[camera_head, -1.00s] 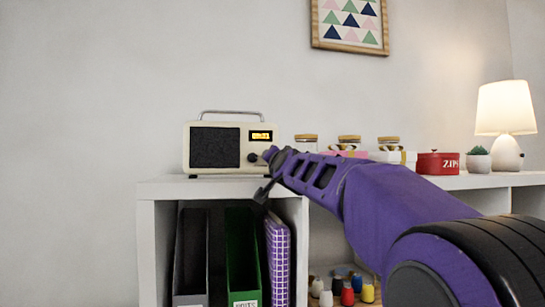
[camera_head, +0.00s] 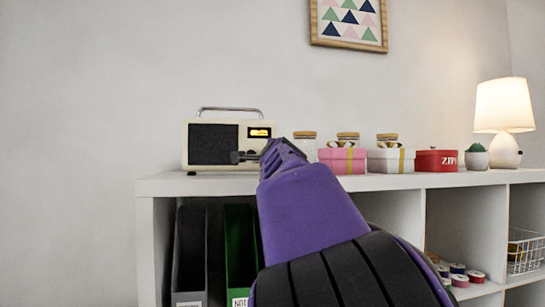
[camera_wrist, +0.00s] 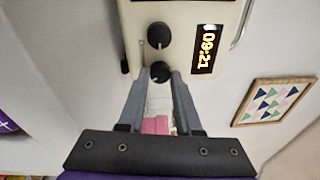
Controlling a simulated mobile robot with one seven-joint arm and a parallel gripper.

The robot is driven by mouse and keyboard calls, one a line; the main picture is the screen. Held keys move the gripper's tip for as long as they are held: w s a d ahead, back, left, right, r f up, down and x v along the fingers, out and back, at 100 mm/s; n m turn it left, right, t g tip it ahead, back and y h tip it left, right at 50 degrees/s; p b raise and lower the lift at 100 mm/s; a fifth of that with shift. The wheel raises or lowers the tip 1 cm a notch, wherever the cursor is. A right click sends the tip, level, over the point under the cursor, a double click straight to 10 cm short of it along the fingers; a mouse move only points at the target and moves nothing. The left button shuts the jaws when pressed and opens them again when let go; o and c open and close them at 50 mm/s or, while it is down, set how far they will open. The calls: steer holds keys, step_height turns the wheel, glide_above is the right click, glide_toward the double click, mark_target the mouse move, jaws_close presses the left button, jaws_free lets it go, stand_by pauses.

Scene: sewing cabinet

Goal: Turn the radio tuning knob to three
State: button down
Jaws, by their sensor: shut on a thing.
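The cream radio (camera_head: 185,148) stands on top of the white shelf, with a dark speaker grille, a lit orange display (camera_head: 259,132) and a metal handle. In the wrist view its face shows two round black knobs, an upper one (camera_wrist: 159,36) and a lower one (camera_wrist: 160,72). In the head view my gripper (camera_head: 262,155) is at the radio's lower right, and my arm hides part of that front.
Right of the radio on the shelf top (camera_head: 155,184) are jars, a pink box (camera_head: 343,164), a white box (camera_head: 391,164), a red tin (camera_head: 437,160), a small plant (camera_head: 476,158) and a lamp (camera_head: 505,107). Folders stand in the left compartment below.

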steer(key=m, duration=0.5)
steer(key=shift+r+g, duration=0.1)
steer(key=shift+g, duration=0.2)
stand_by(0.4)
steer(key=c, duration=0.6)
jaws_free()
